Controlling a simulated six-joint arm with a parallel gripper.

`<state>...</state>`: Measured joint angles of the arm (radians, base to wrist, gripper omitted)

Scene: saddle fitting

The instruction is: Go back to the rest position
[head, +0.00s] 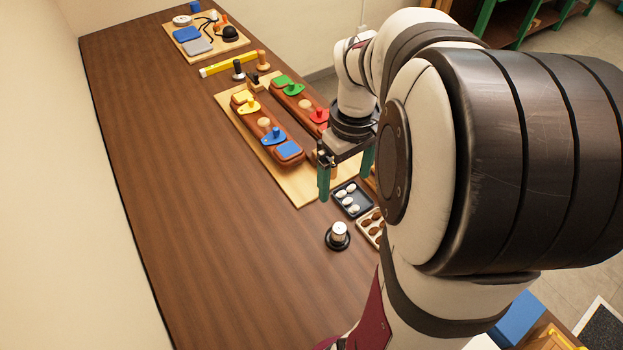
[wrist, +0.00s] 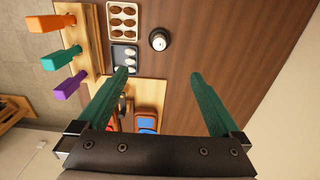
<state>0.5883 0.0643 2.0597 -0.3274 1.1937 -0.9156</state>
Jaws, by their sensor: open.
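My gripper (head: 345,183) is above the table near the front end of the pale board, its two green fingers spread apart. In the wrist view my gripper (wrist: 160,85) is open with nothing between the fingers. The wooden board (head: 306,195) carries two brown wooden blocks with yellow, blue, green and red pieces fitted on them. The blue saddle piece (head: 273,136), the yellow saddle piece (head: 250,106), the green saddle piece (head: 289,88) and the red saddle piece (head: 319,116) sit on the blocks. Part of the board is hidden behind my arm.
A dark tray of white pieces (head: 352,199), a tray of brown pieces (wrist: 123,20) and a round dark-based item (head: 338,237) lie near my gripper. A rack (wrist: 89,15) holds orange, green and purple handles. A yellow level (head: 228,64) lies farther back. The table's left side is clear.

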